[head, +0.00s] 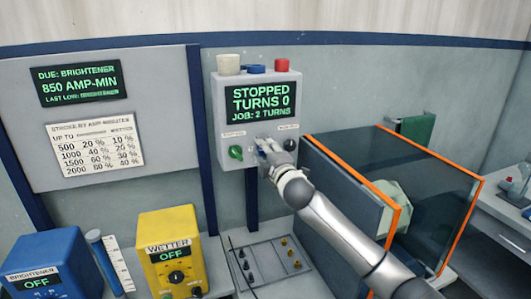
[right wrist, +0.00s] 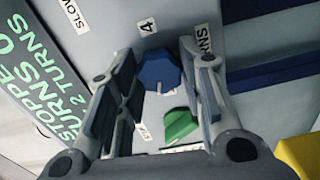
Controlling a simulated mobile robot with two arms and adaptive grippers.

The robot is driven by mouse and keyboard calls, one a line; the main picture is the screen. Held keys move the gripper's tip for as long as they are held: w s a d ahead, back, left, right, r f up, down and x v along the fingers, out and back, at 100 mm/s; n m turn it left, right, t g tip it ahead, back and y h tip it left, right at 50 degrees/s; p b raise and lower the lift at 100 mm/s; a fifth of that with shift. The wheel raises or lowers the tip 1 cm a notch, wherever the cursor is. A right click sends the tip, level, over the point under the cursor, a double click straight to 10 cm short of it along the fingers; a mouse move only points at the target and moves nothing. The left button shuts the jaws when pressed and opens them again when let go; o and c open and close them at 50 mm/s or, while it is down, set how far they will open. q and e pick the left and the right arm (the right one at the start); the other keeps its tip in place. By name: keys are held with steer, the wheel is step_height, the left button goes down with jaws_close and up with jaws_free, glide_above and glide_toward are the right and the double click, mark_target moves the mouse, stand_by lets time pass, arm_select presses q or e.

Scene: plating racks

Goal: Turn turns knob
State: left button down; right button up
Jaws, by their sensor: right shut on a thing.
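The turns knob (right wrist: 160,70) is a blue, many-sided knob with a pale pointer line, and it shows in the right wrist view between my two fingertips. My right gripper (right wrist: 163,62) is shut on it, one finger on each side. A label ending in "RNS" and a "4" are beside it. In the head view my right gripper (head: 264,146) is at the lower middle of the grey control box (head: 222,108) and hides the knob. The box's screen (head: 262,101) reads "STOPPED, TURNS 0, JOB: 2 TURNS". My left gripper is not in view.
A green knob (head: 236,152) is just left of my gripper, and a black knob (head: 290,144) just right. An orange-edged clear tank (head: 425,165) stands at right. A yellow Wetter unit (head: 180,226) and a blue Brightener unit (head: 62,252) are at lower left. The sign reads 850 AMP-MIN.

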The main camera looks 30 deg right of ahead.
steer(key=shift+f+m+p, duration=0.1)
steer(key=shift+m+p, duration=0.2)
steer(key=shift+m, duration=3.5)
steer(key=o, duration=1)
steer(key=v, duration=1.2)
